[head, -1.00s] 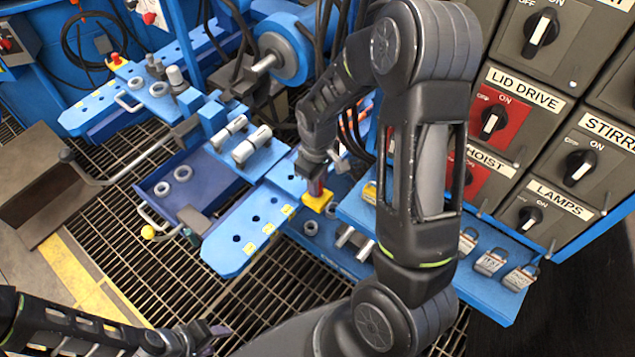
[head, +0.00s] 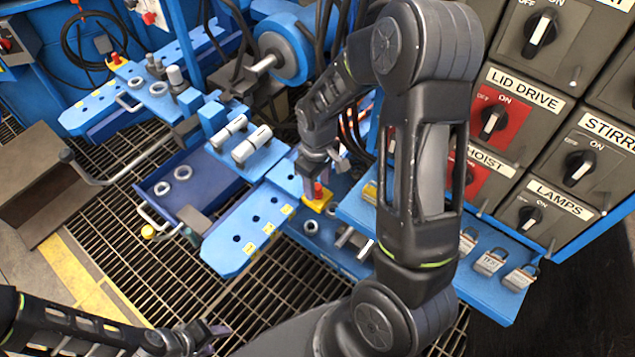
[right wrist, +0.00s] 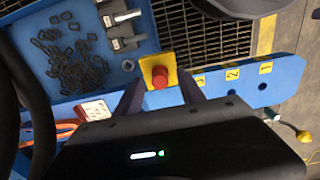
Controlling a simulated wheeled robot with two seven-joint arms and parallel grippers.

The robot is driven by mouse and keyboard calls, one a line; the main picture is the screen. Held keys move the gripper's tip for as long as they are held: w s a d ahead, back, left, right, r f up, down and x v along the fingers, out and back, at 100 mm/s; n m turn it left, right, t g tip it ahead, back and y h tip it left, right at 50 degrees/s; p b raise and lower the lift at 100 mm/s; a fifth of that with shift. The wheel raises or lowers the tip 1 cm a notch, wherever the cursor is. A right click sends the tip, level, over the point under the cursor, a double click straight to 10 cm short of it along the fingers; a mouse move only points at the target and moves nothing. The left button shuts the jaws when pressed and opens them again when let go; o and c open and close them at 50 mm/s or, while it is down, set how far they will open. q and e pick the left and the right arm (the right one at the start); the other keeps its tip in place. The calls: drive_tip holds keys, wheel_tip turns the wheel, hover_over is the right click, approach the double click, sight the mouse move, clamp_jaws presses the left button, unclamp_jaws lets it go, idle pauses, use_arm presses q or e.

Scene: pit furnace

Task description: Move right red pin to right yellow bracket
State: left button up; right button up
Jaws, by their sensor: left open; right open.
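The right red pin (head: 318,190) stands upright in the right yellow bracket (head: 319,204) on the blue beam. In the right wrist view the red pin (right wrist: 159,76) shows end-on over the yellow bracket (right wrist: 171,64). My right gripper (head: 312,176) is open just behind the pin in the head view. Its two fingers (right wrist: 160,92) lie apart on either side of the pin. My left gripper (head: 216,335) is open and empty over the floor grating at the bottom left. Another red pin (head: 115,57) stands in a yellow bracket far off at the upper left.
The blue beam (head: 228,253) has several holes with yellow number labels. A blue tray with rings (head: 160,184) lies left of it. Padlocks (head: 489,262) rest on a blue shelf below the switch panel (head: 493,118) at right. A handle bar (head: 120,172) crosses at left.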

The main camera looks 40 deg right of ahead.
wheel_tip(320, 180, up, 8)
drive_tip(key=shift+f+p, duration=0.2)
drive_tip(key=shift+p, duration=0.3)
drive_tip(key=shift+a+f, duration=0.1)
idle(0.7)
drive_tip(key=s+a+f+m+y+p, duration=0.1)
drive_tip(key=s+a+f+p, duration=0.1)
drive_tip(key=a+f, duration=0.35)
drive_tip(key=s+a+f+y+p, duration=0.1)
drive_tip(key=s+a+f+p, duration=0.15)
drive_tip(key=a, duration=0.55)
drive_tip(key=s+a+f+m+y+p, duration=0.2)
drive_tip(key=s+a+f+m+p, duration=0.1)
drive_tip(key=s+a, duration=0.7)
wheel_tip(320, 180, down, 2)
drive_tip(key=shift+a+m+t, duration=0.4)
drive_tip(key=shift+a+m, duration=0.2)
drive_tip(key=shift+w, duration=0.1)
